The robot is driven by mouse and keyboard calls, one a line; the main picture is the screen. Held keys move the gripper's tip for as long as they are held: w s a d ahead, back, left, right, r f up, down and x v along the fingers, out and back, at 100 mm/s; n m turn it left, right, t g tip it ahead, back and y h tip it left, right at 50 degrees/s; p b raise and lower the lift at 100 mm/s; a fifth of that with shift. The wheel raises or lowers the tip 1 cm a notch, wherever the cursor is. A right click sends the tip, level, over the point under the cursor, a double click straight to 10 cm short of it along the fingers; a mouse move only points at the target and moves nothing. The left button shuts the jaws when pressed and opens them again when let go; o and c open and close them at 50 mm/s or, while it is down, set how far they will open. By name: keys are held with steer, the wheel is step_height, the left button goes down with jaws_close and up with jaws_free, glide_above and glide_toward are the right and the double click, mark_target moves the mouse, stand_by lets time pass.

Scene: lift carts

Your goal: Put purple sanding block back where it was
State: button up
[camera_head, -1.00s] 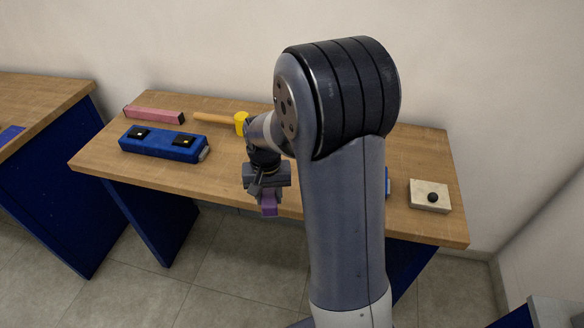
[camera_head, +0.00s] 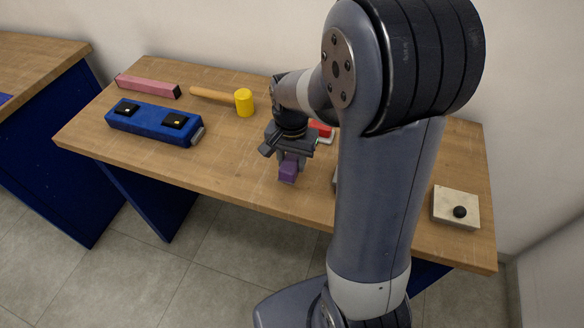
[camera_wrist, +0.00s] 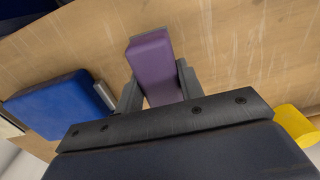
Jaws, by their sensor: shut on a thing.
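The purple sanding block (camera_head: 288,171) is held between the fingers of my gripper (camera_head: 288,160). In the head view it hangs at or just above the front part of the wooden table (camera_head: 220,165). I cannot tell whether it touches the top. In the wrist view the purple block (camera_wrist: 153,62) sits between the two grey fingers of my gripper (camera_wrist: 156,90), its far end sticking out past them over bare wood.
A blue case (camera_head: 150,124) with black latches and a pink bar (camera_head: 148,87) lie left. A yellow-headed mallet (camera_head: 244,102) lies behind. A red thing (camera_head: 321,130) is partly hidden by my arm. A cream block with a black knob (camera_head: 455,206) is at right.

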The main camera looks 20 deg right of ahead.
mark_target(292, 159)
steer(key=shift+f, duration=1.8)
steer(key=shift+f, duration=0.2)
steer(key=o, duration=1)
steer(key=shift+c, duration=0.2)
steer(key=shift+r, duration=0.1)
step_height(292, 159, up, 12)
steer(key=shift+r, duration=0.15)
